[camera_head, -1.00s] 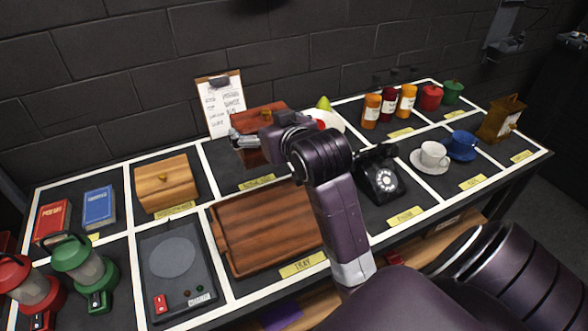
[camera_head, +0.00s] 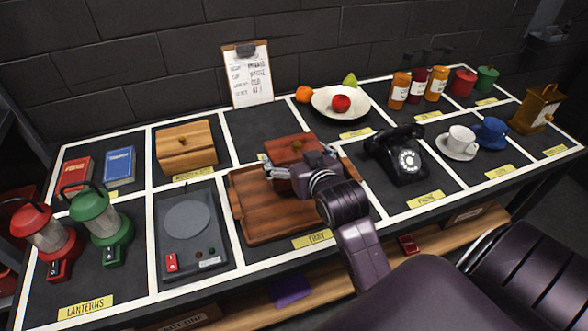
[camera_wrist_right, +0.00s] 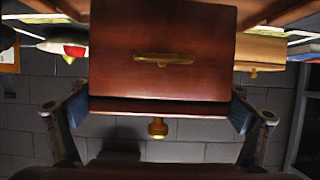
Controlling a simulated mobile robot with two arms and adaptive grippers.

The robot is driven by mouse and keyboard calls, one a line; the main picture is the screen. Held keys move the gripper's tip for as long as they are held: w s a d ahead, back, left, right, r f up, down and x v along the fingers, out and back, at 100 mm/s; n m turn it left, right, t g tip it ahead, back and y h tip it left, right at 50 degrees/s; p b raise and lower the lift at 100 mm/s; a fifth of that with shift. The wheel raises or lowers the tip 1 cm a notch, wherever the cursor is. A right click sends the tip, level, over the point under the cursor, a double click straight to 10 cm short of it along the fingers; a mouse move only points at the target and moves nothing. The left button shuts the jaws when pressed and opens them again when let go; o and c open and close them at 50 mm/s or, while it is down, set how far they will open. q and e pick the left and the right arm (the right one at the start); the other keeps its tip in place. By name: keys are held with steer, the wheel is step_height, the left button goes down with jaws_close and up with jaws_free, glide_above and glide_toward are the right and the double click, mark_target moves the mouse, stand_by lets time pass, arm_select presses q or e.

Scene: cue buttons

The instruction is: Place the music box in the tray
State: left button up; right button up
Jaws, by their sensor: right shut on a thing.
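The music box (camera_head: 289,149), a dark reddish-brown box with a brass knob, is held over the far part of the tray (camera_head: 262,217). The tray is a brown wooden one with a raised rim. My right gripper (camera_head: 279,172) is shut on the music box. In the right wrist view the music box (camera_wrist_right: 162,55) sits between the two fingers, which press its sides. I cannot tell whether its base touches the tray; my gripper and arm hide part of both. My left gripper is not in view.
A record-player-like device (camera_head: 187,225) lies left of the tray, and a black telephone (camera_head: 400,155) stands to its right. A light wooden box (camera_head: 186,147) and a fruit bowl (camera_head: 340,103) are behind. The cell behind the tray (camera_head: 250,130) is clear.

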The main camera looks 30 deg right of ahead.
step_height(320, 180, down, 4)
steer(key=shift+r, duration=0.25)
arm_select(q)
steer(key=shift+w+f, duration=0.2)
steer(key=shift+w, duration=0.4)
arm_select(e)
steer(key=shift+f, duration=0.5)
steer(key=shift+f, duration=0.1)
steer(key=o, duration=1.6)
steer(key=shift+f, duration=0.2)
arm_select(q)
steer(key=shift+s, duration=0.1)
arm_select(e)
steer(key=shift+r, duration=0.1)
